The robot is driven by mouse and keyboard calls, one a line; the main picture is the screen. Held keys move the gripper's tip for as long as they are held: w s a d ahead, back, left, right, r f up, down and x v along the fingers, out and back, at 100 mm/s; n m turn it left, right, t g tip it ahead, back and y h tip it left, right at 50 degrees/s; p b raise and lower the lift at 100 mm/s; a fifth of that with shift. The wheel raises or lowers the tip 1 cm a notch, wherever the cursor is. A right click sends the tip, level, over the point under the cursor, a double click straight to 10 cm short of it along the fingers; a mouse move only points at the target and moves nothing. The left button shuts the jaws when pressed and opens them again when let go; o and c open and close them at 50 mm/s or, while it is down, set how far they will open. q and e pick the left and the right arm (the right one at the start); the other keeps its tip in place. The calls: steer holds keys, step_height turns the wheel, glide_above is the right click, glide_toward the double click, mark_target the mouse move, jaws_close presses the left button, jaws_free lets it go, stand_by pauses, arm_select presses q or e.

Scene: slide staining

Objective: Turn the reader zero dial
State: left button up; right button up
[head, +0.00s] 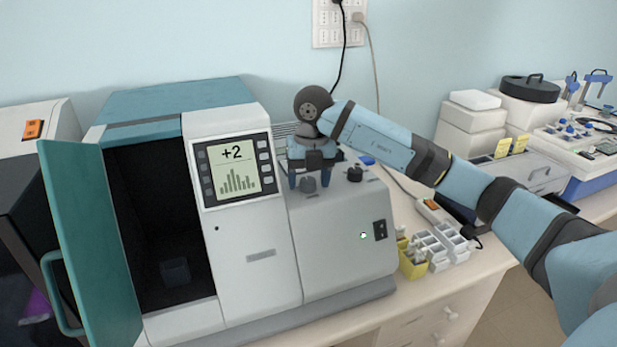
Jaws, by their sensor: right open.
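The reader (247,254) stands on the bench, and its screen (233,167) reads "+2" above a bar graph. A small grey dial (308,185) sits on the sloped top of its right part. A darker knob (355,174) sits to the right of it. No label shows which one is the zero dial. My right gripper (309,181) points down over the grey dial, open, with one blue finger on each side of it. I cannot tell if the fingers touch it. My left gripper is out of view.
The reader's teal door (92,245) stands open at the left, with a small dark block (175,272) inside the chamber. A yellow rack (412,262) and a grey rack (440,245) stand close by the right side. Cables hang from a wall socket (340,22) behind.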

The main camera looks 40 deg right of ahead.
steer(key=c, duration=0.9)
steer(key=shift+c, duration=0.2)
steer(key=shift+n, duration=0.3)
steer(key=shift+n+b, duration=0.55)
steer(key=shift+n, duration=0.35)
steer(key=shift+w+n+b, duration=0.1)
steer(key=shift+n+b, duration=0.45)
steer(key=shift+n, duration=1.15)
steer(key=shift+r, duration=0.1)
steer(key=o, duration=0.9)
steer(key=shift+o, duration=0.2)
